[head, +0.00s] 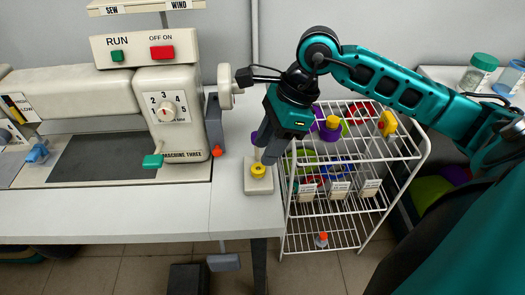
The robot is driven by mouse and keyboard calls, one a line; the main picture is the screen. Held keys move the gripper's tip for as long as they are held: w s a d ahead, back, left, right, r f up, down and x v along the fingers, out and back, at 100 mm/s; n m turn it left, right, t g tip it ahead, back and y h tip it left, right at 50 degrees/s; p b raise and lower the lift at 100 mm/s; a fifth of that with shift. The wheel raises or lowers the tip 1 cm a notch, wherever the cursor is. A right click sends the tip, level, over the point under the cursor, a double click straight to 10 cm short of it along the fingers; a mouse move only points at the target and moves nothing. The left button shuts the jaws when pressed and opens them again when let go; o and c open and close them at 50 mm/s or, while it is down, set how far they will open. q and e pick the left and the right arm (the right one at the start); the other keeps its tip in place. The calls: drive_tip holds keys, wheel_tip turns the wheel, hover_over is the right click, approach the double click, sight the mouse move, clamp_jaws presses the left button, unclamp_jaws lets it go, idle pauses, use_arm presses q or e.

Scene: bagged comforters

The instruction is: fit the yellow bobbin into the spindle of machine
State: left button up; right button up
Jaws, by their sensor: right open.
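A small yellow bobbin (258,170) sits on a beige block (258,184) at the right end of the white sewing table. My right gripper (265,155) points down just above the bobbin and is open. Its fingers partly hide what stands over the bobbin, and I cannot tell whether they touch it. The sewing machine (180,112), labelled Machine Three, stands to the left, with a numbered dial, a white handwheel (226,88) and a teal lever. I cannot make out with certainty which part is the spindle. My left gripper is not in view.
A white wire rack (347,197) stands right of the table. It holds purple spools with yellow tops (332,124), another yellow item (388,123) and labelled boxes (338,189). Jars (478,72) stand on a surface at the back right. The table front (110,212) is clear.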

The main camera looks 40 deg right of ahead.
drive_tip(key=v, duration=0.9)
drive_tip(key=shift+p, duration=0.35)
drive_tip(key=shift+a, duration=0.15)
